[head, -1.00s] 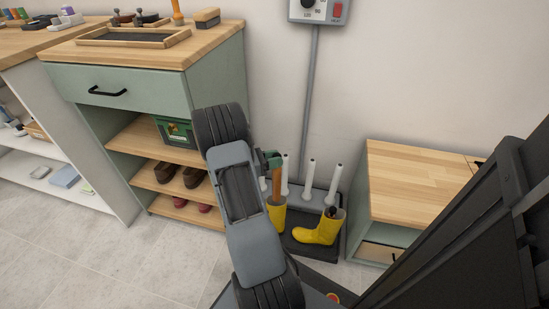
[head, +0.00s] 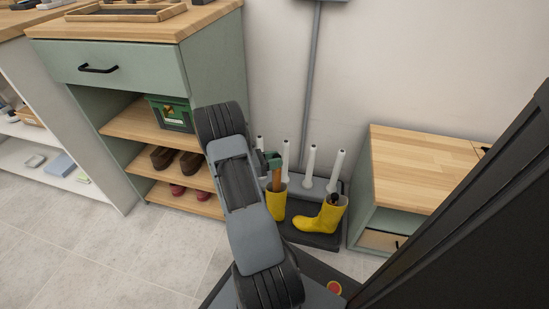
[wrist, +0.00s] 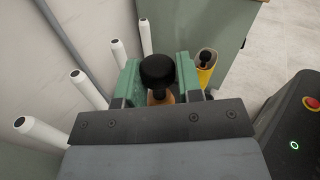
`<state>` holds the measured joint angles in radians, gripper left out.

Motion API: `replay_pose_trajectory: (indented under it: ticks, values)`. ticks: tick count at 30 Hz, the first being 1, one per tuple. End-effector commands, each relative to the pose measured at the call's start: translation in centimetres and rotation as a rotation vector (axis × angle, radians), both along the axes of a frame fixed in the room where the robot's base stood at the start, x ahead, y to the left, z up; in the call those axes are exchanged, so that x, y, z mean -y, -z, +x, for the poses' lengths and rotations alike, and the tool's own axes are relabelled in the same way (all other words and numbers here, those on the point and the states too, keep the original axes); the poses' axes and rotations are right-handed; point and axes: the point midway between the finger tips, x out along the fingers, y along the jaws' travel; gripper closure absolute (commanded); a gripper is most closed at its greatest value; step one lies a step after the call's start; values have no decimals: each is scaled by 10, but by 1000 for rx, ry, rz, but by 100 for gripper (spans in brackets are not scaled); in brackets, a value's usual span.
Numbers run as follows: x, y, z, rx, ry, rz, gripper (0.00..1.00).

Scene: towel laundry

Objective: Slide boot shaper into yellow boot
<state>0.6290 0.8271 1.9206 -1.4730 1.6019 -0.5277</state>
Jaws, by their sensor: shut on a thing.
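My gripper (wrist: 158,84) is shut on the boot shaper, with a green finger on each side of it. The shaper's black knob (wrist: 157,69) points up at the wrist camera. In the head view its orange-brown shaft (head: 276,179) is upright, and its lower end overlaps the opening of the left yellow boot (head: 276,206). The lower end appears to be inside the boot; its depth is hidden. The right yellow boot (head: 318,219) stands beside it with a dark knob in its opening. It also shows in the wrist view (wrist: 206,75).
Both boots stand on a dark tray (head: 310,240). Several white pegs (head: 310,167) rise behind them near the wall. A green shelf unit (head: 226,70) holding shoes is on the left, and a wood-topped cabinet (head: 420,165) is on the right.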

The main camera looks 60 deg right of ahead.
Motion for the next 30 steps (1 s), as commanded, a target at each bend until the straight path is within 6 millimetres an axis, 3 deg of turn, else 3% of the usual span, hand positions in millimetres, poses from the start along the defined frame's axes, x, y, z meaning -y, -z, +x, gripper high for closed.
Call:
replay_pose_trajectory:
  ticks: [18, 30]
  values:
    - [0, 49, 0, -2, 0, 1, 93]
    - [0, 63, 0, 0, 0, 0, 93]
